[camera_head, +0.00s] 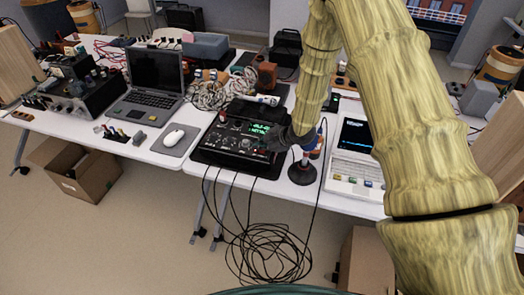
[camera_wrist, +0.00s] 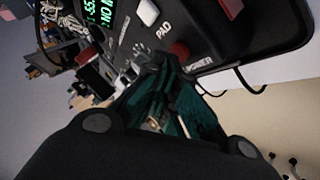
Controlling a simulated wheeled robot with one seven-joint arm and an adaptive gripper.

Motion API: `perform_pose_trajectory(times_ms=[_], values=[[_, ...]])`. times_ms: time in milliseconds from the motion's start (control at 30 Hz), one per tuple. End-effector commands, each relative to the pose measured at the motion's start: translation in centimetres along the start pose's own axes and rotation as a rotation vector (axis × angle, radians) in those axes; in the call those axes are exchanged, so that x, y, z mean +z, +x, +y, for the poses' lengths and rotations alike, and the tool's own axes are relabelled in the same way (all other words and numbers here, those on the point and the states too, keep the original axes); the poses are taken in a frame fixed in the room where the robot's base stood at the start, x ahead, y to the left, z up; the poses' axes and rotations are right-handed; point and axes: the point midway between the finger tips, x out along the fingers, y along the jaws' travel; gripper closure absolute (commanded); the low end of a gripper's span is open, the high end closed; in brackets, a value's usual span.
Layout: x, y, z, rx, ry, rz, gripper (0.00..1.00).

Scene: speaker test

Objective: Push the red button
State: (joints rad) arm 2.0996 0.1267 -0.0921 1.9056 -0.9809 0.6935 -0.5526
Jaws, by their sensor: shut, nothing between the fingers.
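A black box with a green lit display (camera_head: 237,137) stands near the front edge of the white table. In the wrist view its panel (camera_wrist: 270,35) fills the upper right, with "PAD" and "POWER" labels. A red button (camera_wrist: 180,50) sits by the "POWER" label, and another red part (camera_wrist: 88,56) is further left. My gripper (camera_wrist: 158,64) is shut and empty, its green fingers close to the panel beside the red button. I cannot tell whether they touch it.
A laptop (camera_head: 155,80) and white mouse (camera_head: 174,137) are left of the box. A soldering-iron-like stand (camera_head: 302,174) and a white keyboard device (camera_head: 355,165) are on the right. Black cables (camera_head: 268,250) hang to the floor. Cardboard boxes (camera_head: 75,170) lie below.

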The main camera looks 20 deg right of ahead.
Motion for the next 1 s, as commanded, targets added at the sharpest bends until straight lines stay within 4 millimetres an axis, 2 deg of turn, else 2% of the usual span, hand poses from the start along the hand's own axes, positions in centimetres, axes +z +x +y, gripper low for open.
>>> perform_pose_trajectory(times_ms=[600, 1000], values=[[0.31, 0.42, -0.31, 0.0, 0.0, 0.0, 1.0], [-0.22, -0.31, 0.24, 0.0, 0.0, 0.0, 1.0]])
